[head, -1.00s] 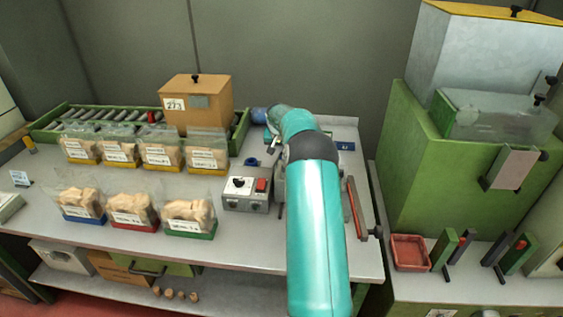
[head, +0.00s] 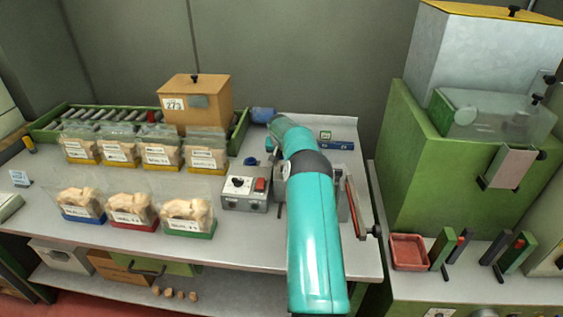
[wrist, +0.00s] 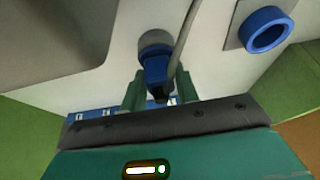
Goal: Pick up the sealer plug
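The sealer plug (wrist: 155,68) shows in the wrist view as a blue body with a grey round part at its far end. A grey cable runs beside it toward the top of the picture. My gripper (wrist: 156,88) is open, with its two green fingers on either side of the plug. I cannot tell whether either finger touches it. In the head view my arm hides the gripper and the plug.
A blue ring (wrist: 265,30) on a plate lies right of the plug in the wrist view. In the head view a grey control box (head: 245,188) with a red switch stands left of my arm, and a red-edged bar (head: 356,208) right of it. Filled bags stand farther left.

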